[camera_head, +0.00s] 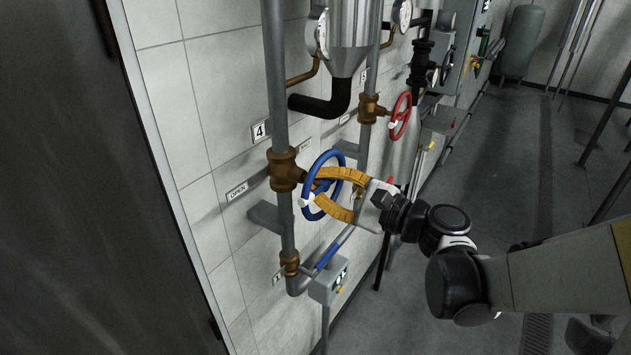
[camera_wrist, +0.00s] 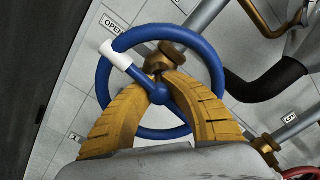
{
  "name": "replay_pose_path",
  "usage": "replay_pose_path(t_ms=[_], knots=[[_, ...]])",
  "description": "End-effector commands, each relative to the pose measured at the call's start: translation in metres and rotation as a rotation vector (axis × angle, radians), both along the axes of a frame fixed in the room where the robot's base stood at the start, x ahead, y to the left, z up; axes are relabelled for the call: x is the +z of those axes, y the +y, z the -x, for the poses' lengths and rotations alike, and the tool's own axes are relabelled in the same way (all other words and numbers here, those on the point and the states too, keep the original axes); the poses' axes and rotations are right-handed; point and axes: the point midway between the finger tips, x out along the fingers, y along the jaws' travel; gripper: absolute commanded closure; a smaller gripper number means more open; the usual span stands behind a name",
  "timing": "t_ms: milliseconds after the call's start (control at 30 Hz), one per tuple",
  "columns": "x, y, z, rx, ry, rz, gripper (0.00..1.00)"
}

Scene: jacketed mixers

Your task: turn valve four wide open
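Valve four is a blue handwheel (camera_head: 309,192) on a brass body (camera_head: 285,168), on the grey pipe beside the "4" label (camera_head: 260,130). In the wrist view the blue wheel (camera_wrist: 104,83) fills the middle, with a white knob (camera_wrist: 115,52) at its upper left. My gripper (camera_head: 318,184) is at the wheel. Its two curved yellow fingers (camera_wrist: 160,76) pass in front of the lower rim and converge at the hub and spokes, inside the wheel. Whether the tips grip the hub or only surround it, I cannot tell.
An "OPEN" label (camera_head: 237,191) is on the tiled wall (camera_head: 220,130) left of the valve. A red handwheel (camera_head: 400,116) is on the neighbouring pipe. A small grey box (camera_head: 328,287) is below. A dark door panel (camera_head: 80,180) is at left. Floor at right is mostly free.

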Motion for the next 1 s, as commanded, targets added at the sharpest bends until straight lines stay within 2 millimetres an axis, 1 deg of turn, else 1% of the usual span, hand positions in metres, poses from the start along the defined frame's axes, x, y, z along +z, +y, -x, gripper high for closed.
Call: replay_pose_path(t_ms=[200,433,500,533,567,867,1000], knots=[[-0.001,0.0,0.0,-0.001,-0.094,0.074,1.0],[-0.001,0.0,0.0,0.0,-0.097,0.077,1.0],[-0.001,0.0,0.0,0.0,-0.097,0.077,0.78],[-0.001,0.0,0.0,0.0,-0.097,0.077,0.68],[0.0,0.0,0.0,0.0,-0.097,0.077,0.66],[0.0,-0.001,0.001,-0.001,-0.097,0.076,0.66],[0.0,-0.013,0.008,-0.004,-0.097,0.076,0.66]])
